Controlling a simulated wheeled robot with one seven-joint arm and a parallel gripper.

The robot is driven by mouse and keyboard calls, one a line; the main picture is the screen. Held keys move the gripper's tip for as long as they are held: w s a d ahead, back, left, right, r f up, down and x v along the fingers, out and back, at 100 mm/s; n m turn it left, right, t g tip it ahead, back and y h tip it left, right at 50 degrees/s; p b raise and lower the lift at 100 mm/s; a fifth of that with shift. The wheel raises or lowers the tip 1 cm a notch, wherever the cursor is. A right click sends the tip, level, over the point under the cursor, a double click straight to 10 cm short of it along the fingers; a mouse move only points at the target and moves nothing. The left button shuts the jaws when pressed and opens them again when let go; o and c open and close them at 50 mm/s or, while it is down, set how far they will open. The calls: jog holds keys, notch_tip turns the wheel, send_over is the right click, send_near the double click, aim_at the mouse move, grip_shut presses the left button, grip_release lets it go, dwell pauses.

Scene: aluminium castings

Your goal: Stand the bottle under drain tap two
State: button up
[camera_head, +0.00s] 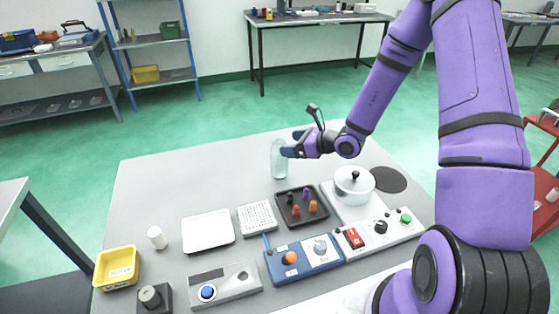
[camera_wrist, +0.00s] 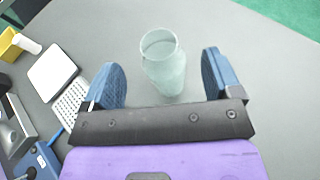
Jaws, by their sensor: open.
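The bottle (camera_head: 278,160) is clear, pale glass and stands upright on the grey table, toward its back edge. In the wrist view the bottle (camera_wrist: 164,66) stands between the two blue fingers, with a gap on each side. My gripper (camera_head: 292,145) is open and level at the bottle, its fingers reaching out from the right. In the wrist view my gripper (camera_wrist: 164,85) holds nothing. I cannot make out a drain tap in either view.
The table holds a white tray (camera_head: 208,232), a perforated block (camera_head: 257,218), a black tray (camera_head: 286,219) with several small pegs, a white pot (camera_head: 354,190), a blue control box (camera_head: 277,271) and a yellow bin (camera_head: 130,250). The table's back left is clear.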

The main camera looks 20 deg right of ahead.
aim_at(279, 142)
jog(key=shift+x, duration=2.5)
jog(key=shift+r, duration=0.15)
jog(key=c, duration=1.4)
jog(key=shift+r, duration=0.2)
grip_shut()
notch_tip(279, 142, up, 9)
jog(key=shift+r, duration=0.2)
jog(key=shift+w+d+r+m+t+h, duration=0.15)
jog(key=shift+w+d+m+t+h, duration=0.25)
jog(key=shift+d+m+t, duration=0.1)
jog(key=w+d+r+m+t+h, duration=0.1)
jog(key=w+d+m+t+h, duration=0.1)
jog(key=d+m+h, duration=0.2)
jog(key=shift+w+d+m+t+h, duration=0.3)
jog(key=shift+d+h, duration=0.2)
jog(key=shift+d, duration=0.35)
jog(key=shift+d+r, duration=0.1)
jog(key=shift+r, duration=0.05)
